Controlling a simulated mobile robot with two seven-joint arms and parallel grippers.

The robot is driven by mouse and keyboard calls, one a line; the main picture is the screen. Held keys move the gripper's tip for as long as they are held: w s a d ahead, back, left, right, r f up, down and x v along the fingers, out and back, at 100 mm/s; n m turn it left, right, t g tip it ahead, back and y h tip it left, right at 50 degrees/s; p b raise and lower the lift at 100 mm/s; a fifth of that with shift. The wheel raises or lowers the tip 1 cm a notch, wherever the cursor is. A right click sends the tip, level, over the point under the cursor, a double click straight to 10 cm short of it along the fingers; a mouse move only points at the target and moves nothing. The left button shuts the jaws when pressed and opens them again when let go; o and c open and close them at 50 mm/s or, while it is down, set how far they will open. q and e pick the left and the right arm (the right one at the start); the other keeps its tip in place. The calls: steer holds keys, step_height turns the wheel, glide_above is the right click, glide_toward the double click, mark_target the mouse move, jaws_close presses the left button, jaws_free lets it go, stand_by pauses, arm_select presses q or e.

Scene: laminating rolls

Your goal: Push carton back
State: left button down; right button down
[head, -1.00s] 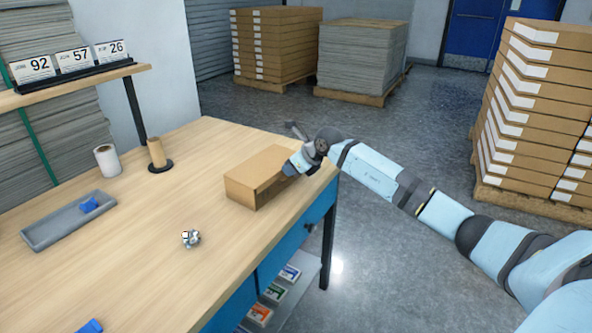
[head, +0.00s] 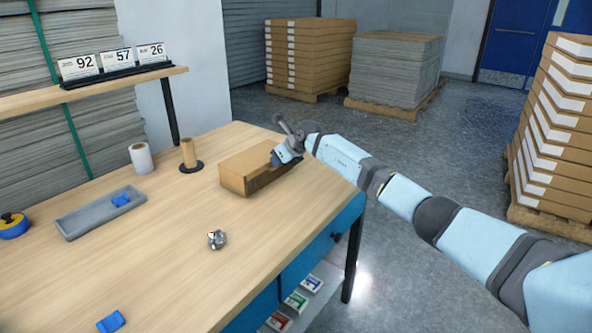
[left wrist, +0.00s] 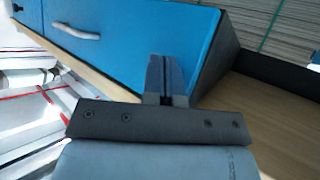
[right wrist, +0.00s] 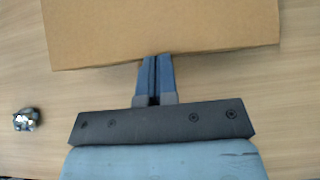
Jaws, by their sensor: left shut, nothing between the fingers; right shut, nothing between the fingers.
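The brown carton (head: 262,168) lies flat on the wooden workbench (head: 150,262), near its right end and back from the drawer-side edge. My right gripper (head: 277,157) is at the carton's right side, low beside it. In the right wrist view its shut fingers (right wrist: 157,60) meet the near edge of the carton (right wrist: 160,28), with nothing held. Whether the tips press on it is hard to tell. My left gripper is outside the head view. In the left wrist view its fingers (left wrist: 166,62) are shut and empty, in front of a blue drawer front (left wrist: 150,40).
A cardboard core on a dark base (head: 188,154) stands just left of the carton, with a white roll (head: 141,158) beyond it. A grey tray (head: 85,221) and a small metal piece (head: 217,239) lie nearer. Bench surface between them is clear.

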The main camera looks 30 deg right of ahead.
mark_target(264, 157)
steer(key=w, duration=0.1)
steer(key=w+a+b, duration=0.1)
steer(key=w, duration=0.2)
steer(key=shift+a+f, duration=0.15)
steer(key=shift+a, duration=0.25)
steer(key=shift+w+b, duration=0.25)
steer(key=shift+b, duration=0.05)
arm_select(q)
steer(key=shift+w+d+r, duration=0.1)
steer(key=shift+d+r, duration=0.05)
steer(key=shift+r, duration=0.1)
